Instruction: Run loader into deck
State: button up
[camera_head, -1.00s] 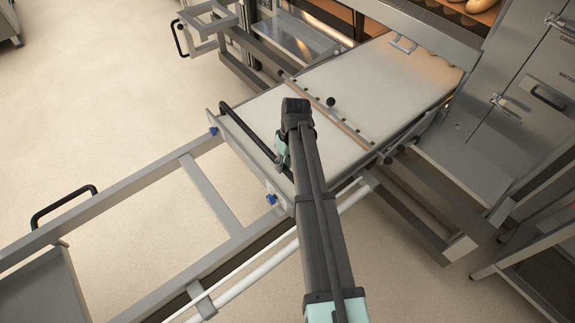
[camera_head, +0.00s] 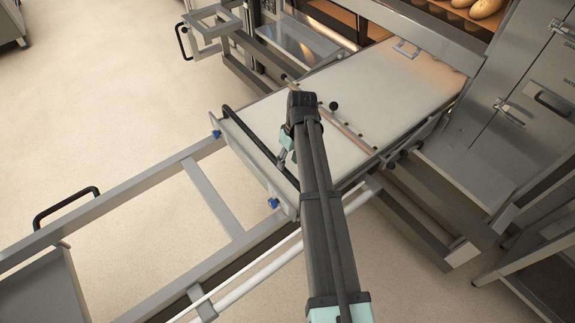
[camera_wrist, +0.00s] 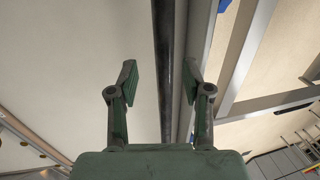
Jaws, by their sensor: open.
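The loader (camera_head: 365,85) is a long pale belt board in a metal frame, reaching to the oven front at the upper right. Its black handle bar (camera_head: 258,143) runs along the near end; in the wrist view it is a dark upright bar (camera_wrist: 163,100). My gripper (camera_wrist: 160,78) is open, with one finger on each side of the bar in the picture. The right finger is closer to the bar than the left. I cannot tell how deep the bar sits between them. In the head view my gripper (camera_head: 286,156) is partly hidden by my arm.
The deck oven (camera_head: 420,30) stands at the top, with bread loaves (camera_head: 487,8) behind its front. Steel cabinet doors (camera_head: 535,95) are at the right. Side rails (camera_head: 150,185) with blue knobs run to the lower left. Open floor (camera_head: 100,100) lies at the left.

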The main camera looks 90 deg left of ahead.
notch_tip(320, 180, up, 8)
jog(key=w+a, duration=0.1)
jog(key=shift+w+r, duration=0.25)
